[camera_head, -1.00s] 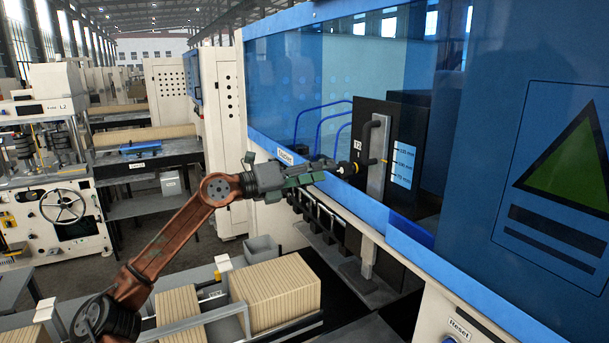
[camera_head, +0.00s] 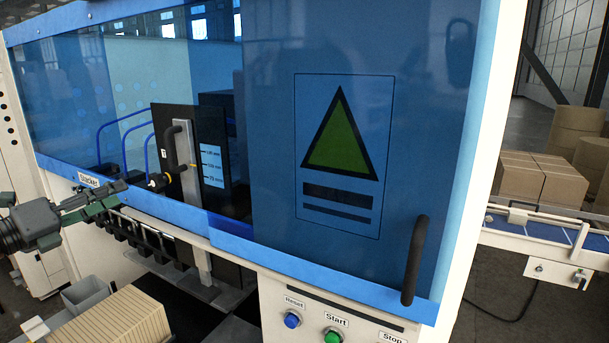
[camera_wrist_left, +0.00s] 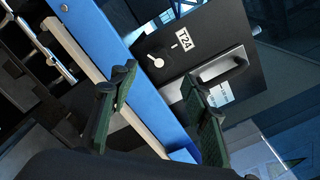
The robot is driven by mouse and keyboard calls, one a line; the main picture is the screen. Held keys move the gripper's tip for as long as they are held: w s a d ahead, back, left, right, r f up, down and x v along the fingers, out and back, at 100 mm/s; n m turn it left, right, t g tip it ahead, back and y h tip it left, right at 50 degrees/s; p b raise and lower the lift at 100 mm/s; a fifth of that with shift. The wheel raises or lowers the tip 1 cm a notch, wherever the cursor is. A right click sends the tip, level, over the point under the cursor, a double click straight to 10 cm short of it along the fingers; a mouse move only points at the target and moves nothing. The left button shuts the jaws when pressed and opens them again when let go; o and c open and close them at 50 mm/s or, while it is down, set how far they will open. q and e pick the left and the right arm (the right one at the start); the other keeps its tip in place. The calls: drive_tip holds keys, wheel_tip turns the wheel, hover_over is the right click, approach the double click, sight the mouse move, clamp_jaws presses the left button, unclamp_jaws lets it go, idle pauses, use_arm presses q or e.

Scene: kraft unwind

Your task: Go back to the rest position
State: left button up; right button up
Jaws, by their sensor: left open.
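My left gripper (camera_head: 122,196) comes in from the left in front of the blue stacker machine (camera_head: 225,226). Its two dark green fingers are apart with nothing between them. My right gripper is not in view.
A green-triangle sign (camera_head: 340,140) and a black door handle (camera_head: 415,260) are on the machine's right. Blue Reset (camera_head: 292,320) and green Start (camera_head: 333,337) buttons sit below. A cardboard stack (camera_head: 115,325) is at lower left. A conveyor (camera_head: 540,228) with boxes (camera_head: 535,178) stands at far right.

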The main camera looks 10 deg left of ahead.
sight(152, 182)
use_arm(q)
drive_tip(key=x, duration=0.9)
drive_tip(key=shift+w+d, duration=0.45)
drive_tip(key=shift+w, duration=0.85)
drive_tip(key=shift+s+f, duration=0.15)
drive_tip(key=shift+f, duration=0.05)
